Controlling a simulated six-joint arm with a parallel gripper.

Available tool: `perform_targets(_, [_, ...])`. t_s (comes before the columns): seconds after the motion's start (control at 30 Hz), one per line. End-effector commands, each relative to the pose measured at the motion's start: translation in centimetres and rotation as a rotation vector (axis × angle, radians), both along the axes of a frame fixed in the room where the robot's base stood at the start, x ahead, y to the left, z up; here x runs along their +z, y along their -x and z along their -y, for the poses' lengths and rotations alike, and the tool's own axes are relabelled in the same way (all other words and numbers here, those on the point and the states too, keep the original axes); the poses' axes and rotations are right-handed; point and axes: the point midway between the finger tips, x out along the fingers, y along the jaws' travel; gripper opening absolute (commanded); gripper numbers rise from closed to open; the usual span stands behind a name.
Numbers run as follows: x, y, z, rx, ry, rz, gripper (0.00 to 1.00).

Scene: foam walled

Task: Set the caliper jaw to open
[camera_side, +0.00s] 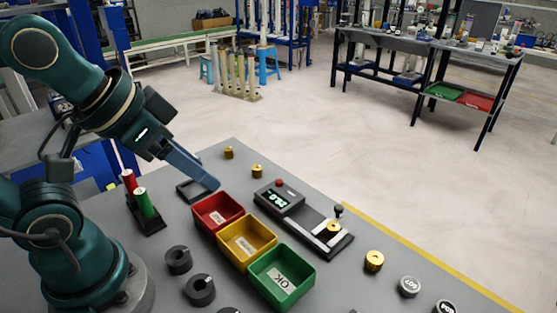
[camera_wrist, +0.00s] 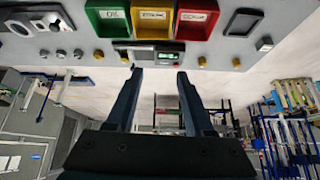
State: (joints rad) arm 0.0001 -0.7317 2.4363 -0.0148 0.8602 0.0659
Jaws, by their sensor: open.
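The caliper (camera_side: 320,230) lies on the grey table right of the bins. Its dark display box (camera_side: 278,198) has lit green digits and a red button. A brass part (camera_side: 333,227) sits at the pale slide, near a small black knob (camera_side: 338,211). I cannot tell how far its jaw stands open. My gripper (camera_side: 211,183) is above the table, left of the caliper and near the red bin, apart from it. In the wrist view, my gripper (camera_wrist: 160,71) has its fingers spread and nothing between them; the display box (camera_wrist: 166,56) shows just beyond the tips.
Red (camera_side: 217,212), yellow (camera_side: 246,241) and green (camera_side: 281,277) bins stand in a row between my arm and the caliper. Brass pieces (camera_side: 374,261) and grey discs (camera_side: 410,286) stand around. Black rings (camera_side: 178,260) and a red-green cylinder holder (camera_side: 147,216) are nearer my base.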

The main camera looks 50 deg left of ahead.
Motion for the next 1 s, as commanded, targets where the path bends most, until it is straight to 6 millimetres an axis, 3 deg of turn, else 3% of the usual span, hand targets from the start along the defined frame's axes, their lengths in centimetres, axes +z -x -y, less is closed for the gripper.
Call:
perform_targets(0.23, [3.3, -6.6, 1.4, -0.109, -0.017, 0.056, 0.53])
perform_targets(0.47, [2.9, -13.3, 3.3, -0.204, -0.026, 0.043, 0.53])
perform_targets(0.73, [-2.0, -19.6, 5.9, -0.291, -0.028, -0.027, 0.53])
perform_targets(0.87, [-5.3, -21.1, 7.0, -0.315, -0.023, -0.082, 0.53])
perform_targets(1.0, [-8.3, -21.2, 7.7, -0.328, -0.019, -0.145, 0.53])
